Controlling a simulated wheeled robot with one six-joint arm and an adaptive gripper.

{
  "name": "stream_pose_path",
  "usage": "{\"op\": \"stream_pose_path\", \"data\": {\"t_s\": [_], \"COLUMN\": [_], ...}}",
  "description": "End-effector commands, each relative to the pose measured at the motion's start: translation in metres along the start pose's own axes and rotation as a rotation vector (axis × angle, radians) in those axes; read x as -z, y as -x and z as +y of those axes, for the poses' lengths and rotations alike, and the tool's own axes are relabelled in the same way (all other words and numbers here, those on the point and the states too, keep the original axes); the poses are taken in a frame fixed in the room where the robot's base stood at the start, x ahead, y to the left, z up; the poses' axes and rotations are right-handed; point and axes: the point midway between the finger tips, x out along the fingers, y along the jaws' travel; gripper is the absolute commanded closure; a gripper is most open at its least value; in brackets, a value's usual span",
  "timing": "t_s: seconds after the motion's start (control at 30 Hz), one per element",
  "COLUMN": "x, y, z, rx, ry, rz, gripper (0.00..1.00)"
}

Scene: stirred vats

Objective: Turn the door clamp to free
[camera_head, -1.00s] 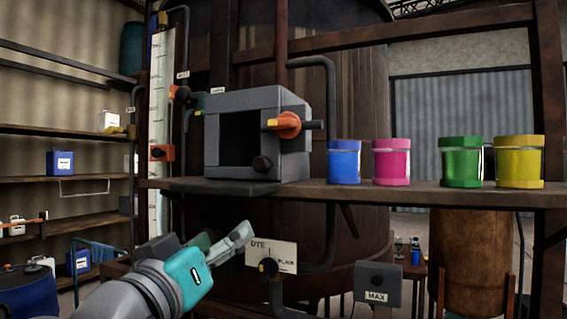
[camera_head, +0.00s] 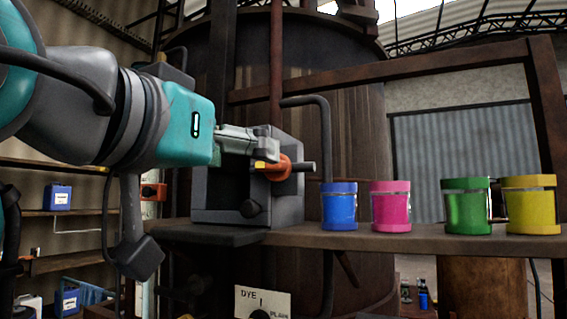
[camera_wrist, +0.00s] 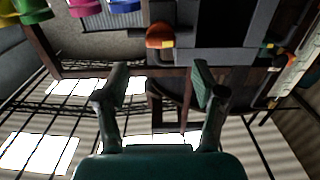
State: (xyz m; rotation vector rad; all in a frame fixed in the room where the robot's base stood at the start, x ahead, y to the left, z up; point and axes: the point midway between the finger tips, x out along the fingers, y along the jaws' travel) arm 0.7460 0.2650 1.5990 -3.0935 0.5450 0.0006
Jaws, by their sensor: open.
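The door clamp is an orange knob (camera_head: 281,168) with a yellow tip pointing left, on the right of a grey box (camera_head: 215,205) on a shelf. A dark rod sticks out to its right. In the wrist view the clamp (camera_wrist: 160,36) is beyond the fingertips, near the top. My gripper (camera_head: 258,140) reaches in from the left, just above and left of the clamp as seen by the head camera, and overlaps the box's upper part. In the wrist view my gripper (camera_wrist: 158,78) has its fingers spread with nothing between them. I cannot tell if it touches the box.
Blue (camera_head: 339,206), pink (camera_head: 390,206), green (camera_head: 466,206) and yellow (camera_head: 531,205) jars stand on the shelf (camera_head: 420,240) right of the box. A pipe (camera_head: 326,140) rises behind the blue jar.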

Motion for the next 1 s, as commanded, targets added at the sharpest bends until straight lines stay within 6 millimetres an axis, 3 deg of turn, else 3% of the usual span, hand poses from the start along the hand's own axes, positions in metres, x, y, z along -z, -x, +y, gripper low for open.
{"op": "stream_pose_path", "data": {"t_s": [0.2,0.4,0.6,0.9,1.0], "x": [0.000,0.000,0.000,0.000,0.000], "y": [-0.041,-0.070,-0.084,-0.086,-0.086], "z": [0.001,0.001,0.000,-0.001,-0.001], "rx": [-0.005,-0.003,-0.001,0.001,0.001], "ry": [0.002,0.002,0.001,0.000,0.000], "rz": [0.000,0.000,0.000,0.000,0.000], "gripper": [0.31,0.31,0.31,0.31,0.54]}}
